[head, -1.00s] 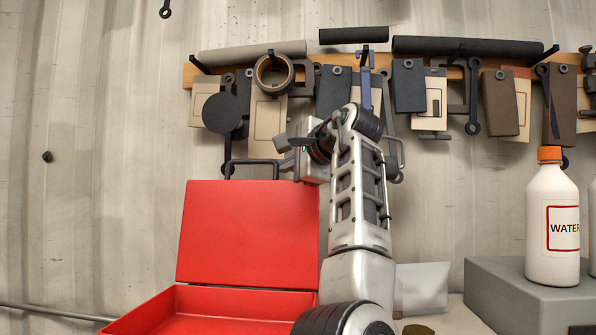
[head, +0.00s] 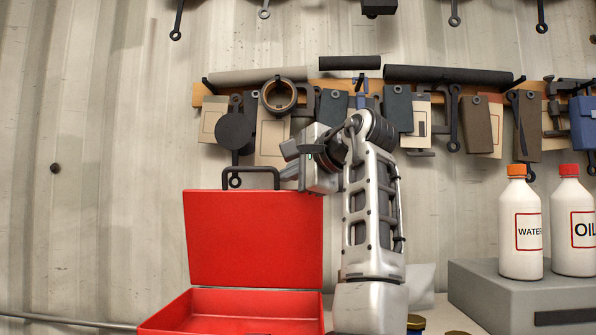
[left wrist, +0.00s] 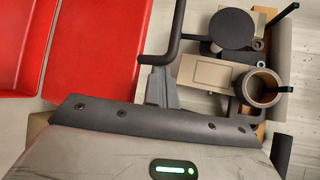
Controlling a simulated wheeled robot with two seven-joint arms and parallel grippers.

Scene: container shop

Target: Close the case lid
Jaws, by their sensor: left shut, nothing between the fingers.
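The red case (head: 255,300) stands open, its lid (head: 255,240) raised nearly upright with a black handle (head: 250,172) on its top edge. My left gripper (head: 286,160) is shut and empty, at the lid's upper right corner just right of the handle. In the left wrist view its fingertips (left wrist: 160,85) are close to one end of the handle (left wrist: 175,40), with the lid (left wrist: 98,50) to their left and the case bottom (left wrist: 20,45) beyond it. I cannot tell whether the fingers touch the handle or lid. My right gripper is not in view.
Tools and tags hang from a wooden rack (head: 440,86) on the wall behind. To the right, a water bottle (head: 520,235) and an oil bottle (head: 573,240) stand on a grey block (head: 500,295). A small jar (head: 416,322) is partly visible near my left arm.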

